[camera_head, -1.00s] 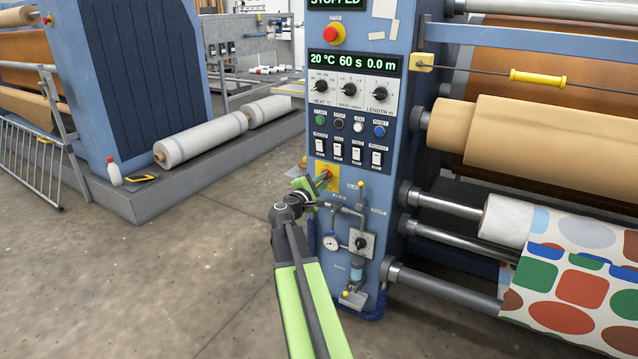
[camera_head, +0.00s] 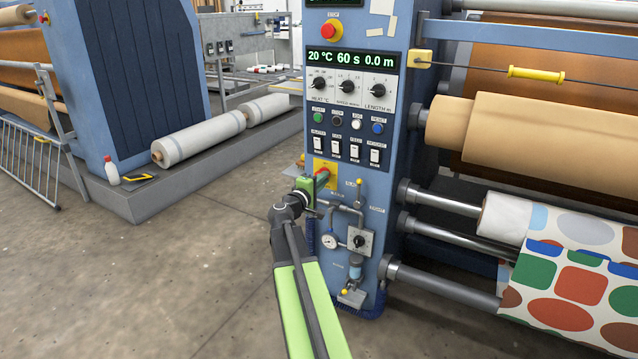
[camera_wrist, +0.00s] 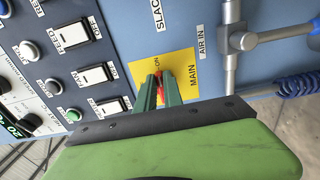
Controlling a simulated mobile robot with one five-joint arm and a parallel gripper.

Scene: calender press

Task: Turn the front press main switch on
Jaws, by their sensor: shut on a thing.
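The front press main switch is a red handle on a yellow plate (camera_wrist: 176,66) marked MAIN and ON. In the head view the yellow plate (camera_head: 331,168) sits low on the blue control column, below the row of white rocker switches. My gripper (camera_wrist: 164,84) is at the plate with its two green fingers shut on the red handle (camera_wrist: 158,77). The fingers hide much of the handle, so I cannot tell its exact angle. In the head view my gripper (camera_head: 322,176) reaches the plate from the lower left.
Just below the plate are pipes, a round gauge (camera_head: 331,241) and a valve block (camera_head: 360,242). Rollers and a patterned fabric roll (camera_head: 575,265) stand to the right. A red emergency button (camera_head: 330,31) is above the display.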

